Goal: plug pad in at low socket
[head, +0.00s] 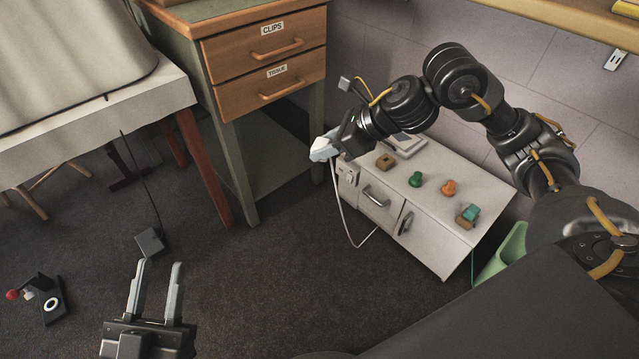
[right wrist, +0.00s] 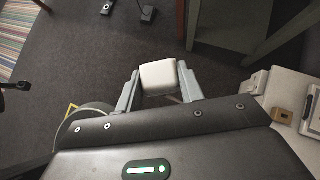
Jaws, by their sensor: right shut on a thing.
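My right gripper (head: 327,146) is shut on a white plug-like block, high beside the left end of the white cabinet. The block (right wrist: 158,76) sits between both fingers in the right wrist view. A thin white cord (head: 340,205) hangs from it, loops low and runs back toward the cabinet's base. A small fitting (head: 350,177) shows on the cabinet's left end below the gripper; I cannot tell whether it is a socket. The block is apart from it. My left gripper (head: 155,290) is open and empty over the floor. I cannot make out which thing is the pad.
The white cabinet (head: 440,235) carries several small coloured items and a device (head: 405,146). A wooden drawer unit (head: 265,60) stands left of it. A dark pedal (head: 150,242) with a cord and a red-knobbed object (head: 48,299) lie on the floor. The middle floor is clear.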

